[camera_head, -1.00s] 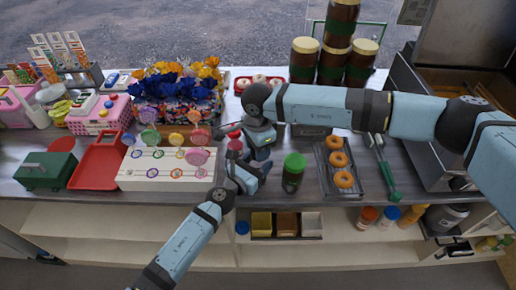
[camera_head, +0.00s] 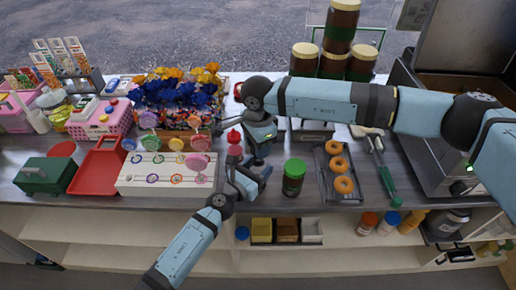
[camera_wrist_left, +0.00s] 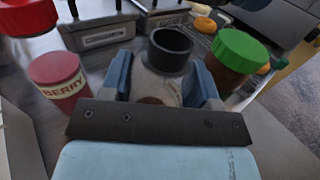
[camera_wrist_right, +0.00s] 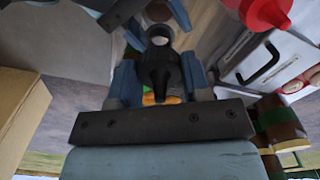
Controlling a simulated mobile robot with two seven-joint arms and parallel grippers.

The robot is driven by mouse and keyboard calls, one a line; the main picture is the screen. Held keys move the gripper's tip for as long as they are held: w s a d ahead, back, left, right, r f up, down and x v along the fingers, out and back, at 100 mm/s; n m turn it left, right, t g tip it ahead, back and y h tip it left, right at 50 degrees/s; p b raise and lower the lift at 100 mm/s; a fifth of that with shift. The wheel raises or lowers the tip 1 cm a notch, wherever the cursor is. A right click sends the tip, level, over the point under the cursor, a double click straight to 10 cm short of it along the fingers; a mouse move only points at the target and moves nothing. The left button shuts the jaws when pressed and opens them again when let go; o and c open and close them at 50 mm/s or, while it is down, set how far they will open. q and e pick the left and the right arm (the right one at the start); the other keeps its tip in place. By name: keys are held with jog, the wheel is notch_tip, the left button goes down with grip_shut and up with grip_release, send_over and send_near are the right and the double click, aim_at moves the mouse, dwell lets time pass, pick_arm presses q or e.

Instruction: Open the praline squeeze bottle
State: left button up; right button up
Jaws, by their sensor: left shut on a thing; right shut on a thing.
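In the left wrist view my left gripper (camera_wrist_left: 165,85) is shut on the praline squeeze bottle (camera_wrist_left: 152,90). Its pale body is between the fingers, and its dark round neck (camera_wrist_left: 171,42) looks open at the top. In the right wrist view my right gripper (camera_wrist_right: 159,80) is shut on a dark cone-shaped nozzle cap (camera_wrist_right: 160,62). A dark ring (camera_wrist_right: 160,34), apparently the bottle's neck, shows beyond the cap, which looks apart from it. In the head view my left gripper (camera_head: 261,176) is just in front of my right gripper (camera_head: 262,155); the bottle is mostly hidden there.
A red berry bottle (camera_wrist_left: 58,80) stands close to the left gripper. A green-lidded jar (camera_head: 293,177) and a doughnut tray (camera_head: 327,180) stand to the right. A white lollipop stand (camera_head: 140,183) is to the left. Counter beside the green-lidded jar is free.

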notch_tip(320, 180, up, 2)
jog(key=shift+r, duration=0.1)
pick_arm(q)
jog(key=o, duration=1.4)
jog(key=shift+c, duration=0.2)
jog(key=shift+s+a, duration=0.1)
